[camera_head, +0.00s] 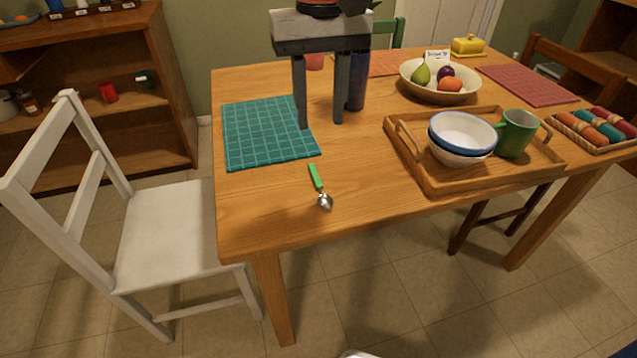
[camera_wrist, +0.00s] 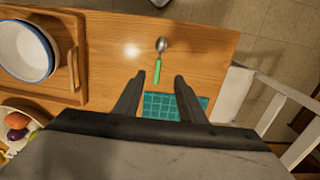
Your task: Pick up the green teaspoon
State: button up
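The green teaspoon (camera_head: 317,180) lies flat on the wooden table, with a green handle and a silver bowl pointing toward the near edge. In the wrist view the teaspoon (camera_wrist: 158,62) lies beyond my fingertips, roughly midway between them in line. My gripper (camera_head: 321,124) is open and empty, pointing down, above the table behind the spoon in the head view. Its two dark fingers (camera_wrist: 156,80) are spread apart in the wrist view. Nothing hides the spoon.
A teal checked placemat (camera_head: 262,135) lies left of my gripper. A wooden tray (camera_head: 430,183) with bowls (camera_head: 461,138) and a green mug (camera_head: 516,134) stands to the right. A dark blue bottle (camera_head: 357,82) is close behind my gripper. A fruit bowl (camera_head: 440,94) stands farther back. The table around the spoon is clear.

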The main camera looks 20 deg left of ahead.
aim_at(321, 190)
notch_tip(321, 190, down, 16)
jog(key=shift+d, duration=0.15)
dwell(0.6)
jog(key=shift+c, duration=0.3)
grip_shut()
